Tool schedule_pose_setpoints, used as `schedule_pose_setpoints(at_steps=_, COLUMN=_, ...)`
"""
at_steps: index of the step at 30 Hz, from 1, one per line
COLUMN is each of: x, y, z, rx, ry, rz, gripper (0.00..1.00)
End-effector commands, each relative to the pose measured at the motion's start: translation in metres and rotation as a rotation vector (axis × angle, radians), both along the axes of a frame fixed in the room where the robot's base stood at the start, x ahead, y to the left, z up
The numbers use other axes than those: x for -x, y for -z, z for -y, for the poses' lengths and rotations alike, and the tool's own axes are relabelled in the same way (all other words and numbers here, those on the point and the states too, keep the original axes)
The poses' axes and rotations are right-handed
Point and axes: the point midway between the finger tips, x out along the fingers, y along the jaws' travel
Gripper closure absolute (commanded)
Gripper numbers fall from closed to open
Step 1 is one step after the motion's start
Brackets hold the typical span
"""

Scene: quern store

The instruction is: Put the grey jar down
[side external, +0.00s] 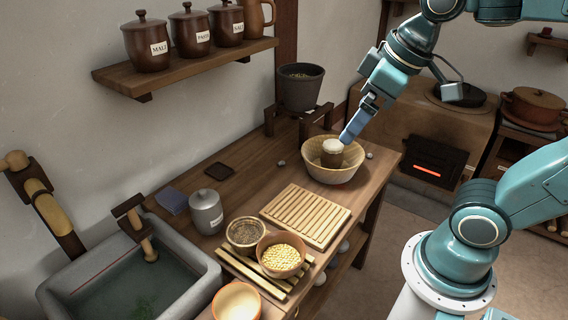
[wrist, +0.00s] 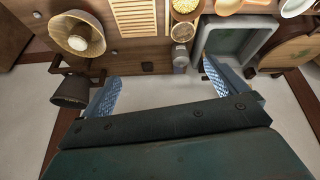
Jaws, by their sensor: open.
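The grey lidded jar (side external: 205,213) stands upright on the wooden table (side external: 235,178), between a blue block and the small bowls. In the wrist view the grey jar (wrist: 180,64) is small and lies beyond the space between my fingers. My gripper (side external: 347,137) is up near the wide bowl, well to the right of the jar and apart from it. In the wrist view my gripper (wrist: 163,70) has its two blue fingers wide apart with nothing between them.
A slatted board (side external: 306,215), a bowl of yellow grains (side external: 281,256) and a stone sink (side external: 75,275) are nearby. A dark bucket (side external: 300,88) stands on a raised stand. Some tabletop around a dark square coaster (side external: 219,170) is clear.

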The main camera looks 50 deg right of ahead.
Motion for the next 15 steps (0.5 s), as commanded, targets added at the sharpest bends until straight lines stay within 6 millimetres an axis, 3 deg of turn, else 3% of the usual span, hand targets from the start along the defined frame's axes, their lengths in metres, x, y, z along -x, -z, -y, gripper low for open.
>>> schedule_pose_setpoints(at_steps=6, x=0.035, y=0.017, z=0.004, rx=-0.053, ry=0.124, rz=0.044, gripper=0.02)
schedule_pose_setpoints(at_steps=15, x=0.047, y=0.025, z=0.005, rx=-0.076, ry=0.172, rz=0.057, gripper=0.02)
